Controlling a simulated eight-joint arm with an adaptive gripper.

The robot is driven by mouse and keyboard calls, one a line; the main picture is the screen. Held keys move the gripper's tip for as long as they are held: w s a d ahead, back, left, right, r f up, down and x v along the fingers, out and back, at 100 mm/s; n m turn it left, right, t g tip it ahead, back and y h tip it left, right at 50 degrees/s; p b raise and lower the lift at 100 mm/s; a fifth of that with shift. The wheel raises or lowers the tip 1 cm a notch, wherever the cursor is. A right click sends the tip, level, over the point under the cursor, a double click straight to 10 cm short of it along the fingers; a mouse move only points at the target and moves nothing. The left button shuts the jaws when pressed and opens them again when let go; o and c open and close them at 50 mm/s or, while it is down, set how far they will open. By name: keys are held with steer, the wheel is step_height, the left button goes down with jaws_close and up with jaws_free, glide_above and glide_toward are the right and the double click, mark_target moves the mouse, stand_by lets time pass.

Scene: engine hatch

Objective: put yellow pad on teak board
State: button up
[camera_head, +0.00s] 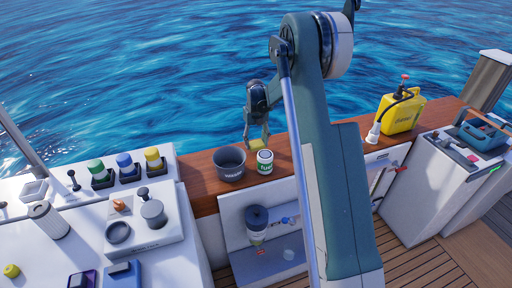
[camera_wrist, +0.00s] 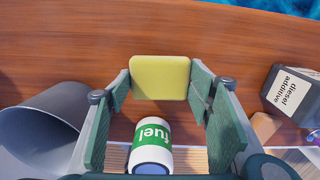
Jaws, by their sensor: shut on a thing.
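The yellow pad (camera_wrist: 160,78) sits between my gripper's two fingertips in the wrist view, with a finger against each side. It also shows small beneath the fingers in the head view (camera_head: 257,143). My gripper (camera_head: 256,139) is shut on the pad. The reddish-brown teak board (camera_head: 195,172) runs along the hatch edge beside the water, and its wood grain (camera_wrist: 60,55) fills the wrist view behind the pad. The pad is over the board; I cannot tell whether it touches it.
A grey bucket (camera_head: 231,165) and a white-green fuel can (camera_head: 265,162) stand close to my gripper. A diesel additive bottle (camera_wrist: 290,92) lies to the right in the wrist view. A yellow jerry can (camera_head: 401,113) stands farther right. Bare board shows left of the pad.

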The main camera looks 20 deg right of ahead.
mark_target(256, 143)
steer(key=shift+f, duration=1.45)
steer(key=shift+f+b, duration=0.2)
steer(key=shift+b, duration=0.15)
steer(key=o, duration=0.9)
steer(key=shift+r, duration=0.15)
step_height(256, 143, up, 12)
steer(key=shift+r+p, duration=0.1)
steer(key=shift+p, duration=1)
